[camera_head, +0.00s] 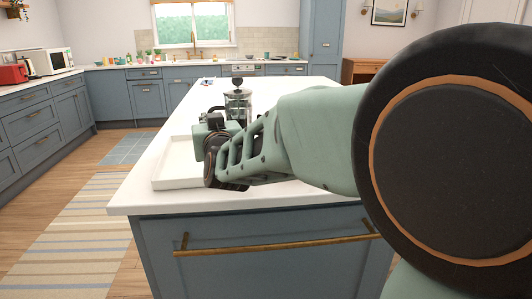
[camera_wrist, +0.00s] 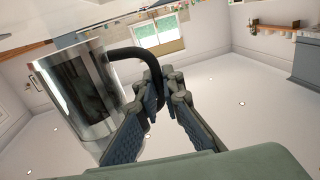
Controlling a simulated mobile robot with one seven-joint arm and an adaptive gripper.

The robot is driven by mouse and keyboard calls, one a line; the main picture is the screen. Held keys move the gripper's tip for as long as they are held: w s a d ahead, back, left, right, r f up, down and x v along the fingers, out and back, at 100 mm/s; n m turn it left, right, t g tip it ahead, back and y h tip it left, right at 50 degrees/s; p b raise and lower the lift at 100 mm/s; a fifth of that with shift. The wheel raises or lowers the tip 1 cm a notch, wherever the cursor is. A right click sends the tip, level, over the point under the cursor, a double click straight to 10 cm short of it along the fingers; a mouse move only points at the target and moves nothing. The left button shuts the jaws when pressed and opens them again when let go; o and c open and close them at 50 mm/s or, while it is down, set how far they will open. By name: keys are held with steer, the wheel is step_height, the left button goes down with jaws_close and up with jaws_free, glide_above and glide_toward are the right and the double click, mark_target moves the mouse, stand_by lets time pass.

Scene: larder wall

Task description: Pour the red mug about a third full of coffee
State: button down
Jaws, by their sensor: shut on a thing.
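A glass coffee press (camera_head: 238,104) with a black knob on its lid stands about upright above the white island, beyond my gripper. I cannot tell whether its base touches anything. In the wrist view the press (camera_wrist: 85,90) is at the left, with dark contents showing through its glass. Its black handle (camera_wrist: 124,54) curves down between my fingers. My gripper (camera_wrist: 163,92) is shut on this handle. In the head view my gripper (camera_head: 215,122) is partly hidden by my wrist and arm. I see no red mug in either view; my arm covers part of the island.
A white shallow tray (camera_head: 168,183) lies on the island (camera_head: 150,203) under my wrist. Small items (camera_head: 207,80) lie at the island's far end. A red toaster (camera_head: 13,74) and a white microwave (camera_head: 50,61) stand on the left counter.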

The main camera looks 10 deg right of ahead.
steer(key=shift+d+r, duration=0.1)
steer(key=shift+r, duration=0.05)
steer(key=s+f+n+g+y+p, duration=0.1)
steer(key=s+f+n+y, duration=0.2)
steer(key=s+y, duration=0.1)
steer(key=shift+s+d+f+p, duration=0.25)
steer(key=shift+s+f+p, duration=0.1)
steer(key=shift+s, duration=0.35)
